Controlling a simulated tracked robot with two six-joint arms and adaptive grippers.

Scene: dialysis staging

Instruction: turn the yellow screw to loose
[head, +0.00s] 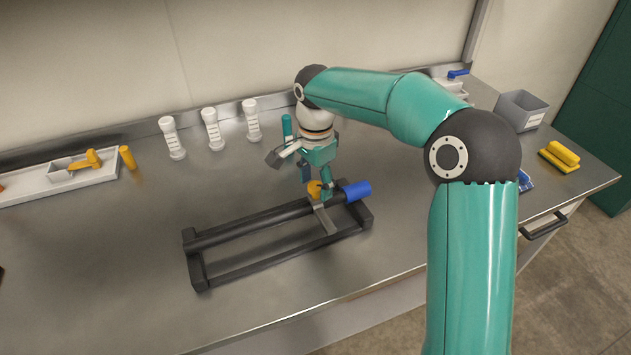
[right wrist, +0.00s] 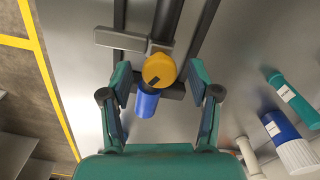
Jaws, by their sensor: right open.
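The yellow screw (head: 315,188) sits on a grey clamp piece on the dark bar of a black frame (head: 249,229). In the right wrist view the screw (right wrist: 159,70) is a round knob with a dark mark at its lower left. My right gripper (head: 317,185) points down at the screw. In the right wrist view its open fingers (right wrist: 159,78) stand on both sides of the knob, with gaps showing. A blue end piece (head: 357,190) is on the bar's right end. My left gripper is not in view.
Three white labelled canisters (head: 212,129) stand along the back. A white tray (head: 62,176) with a yellow-handled part is at the left, beside a yellow cylinder (head: 127,157). A grey bin (head: 520,111) and yellow block (head: 559,156) are at the right.

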